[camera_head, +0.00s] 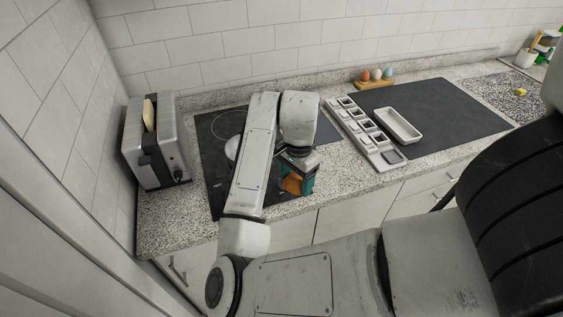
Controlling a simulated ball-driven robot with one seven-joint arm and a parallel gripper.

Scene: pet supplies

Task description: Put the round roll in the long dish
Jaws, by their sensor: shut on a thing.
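The long dish (398,125) is a white, shallow oblong dish. It lies on the dark mat right of centre and looks empty. My gripper (299,183) is over the right front part of the black cooktop, left of the dish and apart from it. It is shut on an orange-brown rounded thing, which looks like the round roll (291,185). My arm and gripper hide part of the roll. Its exact height above the cooktop cannot be told.
A grey tray with several small square compartments (391,157) stands between the cooktop (214,160) and the dark mat (455,117). A toaster (151,140) with bread stands at left. Eggs in a wooden holder (375,83) stand behind. The mat right of the dish is clear.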

